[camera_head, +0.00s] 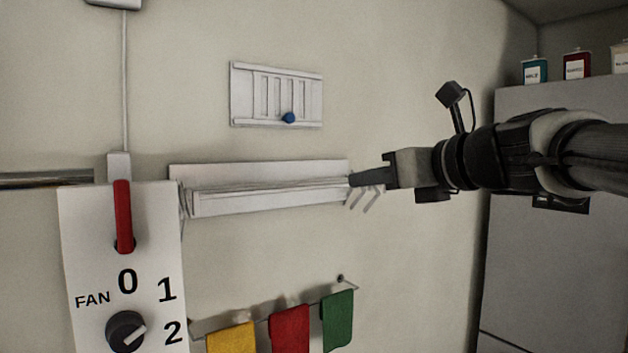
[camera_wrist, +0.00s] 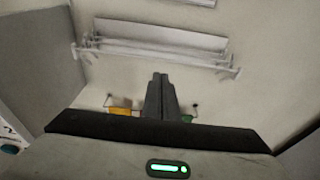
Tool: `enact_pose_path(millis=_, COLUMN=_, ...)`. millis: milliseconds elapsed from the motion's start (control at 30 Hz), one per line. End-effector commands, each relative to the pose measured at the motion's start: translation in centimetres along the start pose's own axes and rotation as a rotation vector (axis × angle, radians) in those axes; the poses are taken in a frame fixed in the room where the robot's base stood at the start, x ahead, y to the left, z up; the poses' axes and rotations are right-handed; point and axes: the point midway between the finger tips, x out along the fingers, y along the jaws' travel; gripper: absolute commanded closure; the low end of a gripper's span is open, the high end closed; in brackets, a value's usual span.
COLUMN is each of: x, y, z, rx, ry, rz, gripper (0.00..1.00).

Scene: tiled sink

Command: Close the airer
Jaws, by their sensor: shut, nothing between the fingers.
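The airer (camera_head: 265,203) is a long white wall unit in the middle of the head view, with a back plate, thin rods and a front bar. Its rods and end arms stand out from the plate in the wrist view (camera_wrist: 150,50); how far is hard to tell. My gripper (camera_head: 352,180) comes in from the right, with its fingertips at the airer's right end. I cannot tell whether they touch it. The fingers (camera_wrist: 160,78) are shut and empty, below the airer in the wrist view. In the head view, they hide part of the airer's right end.
A rail below carries a yellow cloth (camera_head: 231,338), a red cloth (camera_head: 290,329) and a green cloth (camera_head: 337,320). A fan panel (camera_head: 90,235) with a red lever (camera_head: 123,217) stands left. A vent (camera_head: 276,95) is above. A grey cabinet (camera_head: 560,130) stands right.

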Motion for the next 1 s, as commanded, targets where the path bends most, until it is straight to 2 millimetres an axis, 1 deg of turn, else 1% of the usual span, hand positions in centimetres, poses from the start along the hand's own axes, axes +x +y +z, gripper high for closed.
enact_pose_path(millis=167, x=3.3, y=0.1, z=-0.2, rx=-0.004, ry=0.004, rz=0.003, gripper=1.00)
enact_pose_path(millis=400, x=8.6, y=0.1, z=-0.2, rx=-0.004, ry=0.003, rz=0.003, gripper=1.00)
enact_pose_path(millis=500, x=10.3, y=0.1, z=-0.2, rx=-0.006, ry=0.004, rz=0.002, gripper=1.00)
enact_pose_path(millis=600, x=11.7, y=0.1, z=-0.1, rx=-0.006, ry=0.003, rz=0.002, gripper=1.00)
enact_pose_path(millis=700, x=12.6, y=0.1, z=-0.1, rx=-0.006, ry=0.001, rz=0.001, gripper=1.00)
enact_pose_path(millis=800, x=13.1, y=0.1, z=-0.1, rx=-0.006, ry=0.001, rz=0.000, gripper=1.00)
enact_pose_path(millis=1000, x=13.2, y=0.1, z=0.0, rx=-0.006, ry=0.001, rz=0.000, gripper=1.00)
